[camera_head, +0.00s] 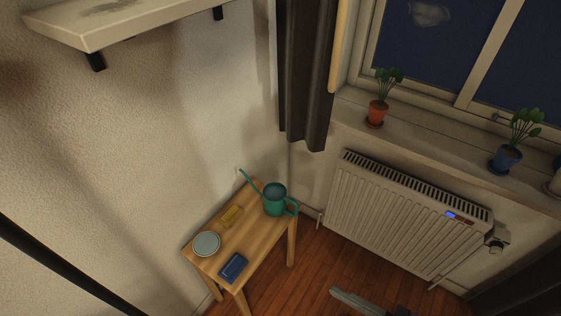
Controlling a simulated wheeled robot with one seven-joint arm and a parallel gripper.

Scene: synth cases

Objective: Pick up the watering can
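The watering can (275,200) is teal green and stands upright at the far end of a small wooden table. Its thin spout points up and left, and its handle is on the right side, towards the radiator. Nothing holds it.
The table (255,243) also bears a yellow block, a pale round dish (206,244) and a blue box (234,267). A white radiator (400,215) stands to the right under a sill with potted plants. A grey piece (360,303), unclear what, enters at the bottom edge.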

